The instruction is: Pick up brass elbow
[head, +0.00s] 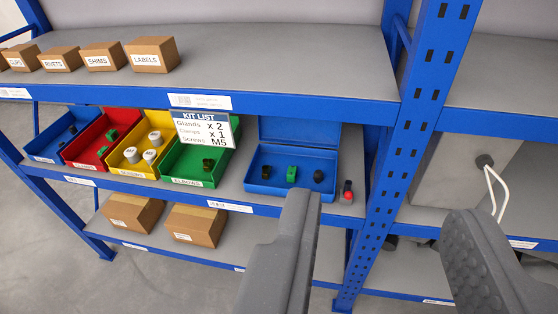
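No piece shows a clear brass colour, so I cannot tell which is the brass elbow. A small dark piece (208,165) sits in the green bin (172,161), whose front label is hard to read and may say elbows. The open blue case (257,187) to its right holds a dark piece (266,172), a green piece (291,174) and a black piece (318,176). My gripper (384,205) is open and empty, with its fingers wide apart in front of the shelf. The left finger overlaps the shelf edge just below the blue case in the picture.
Blue, red (88,142) and yellow (128,155) bins stand left of the green one. A kit list card (205,130) stands above the green bin. A red and black piece (347,190) lies beside the case. A blue upright (410,140) and upper shelf (270,60) bound the space.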

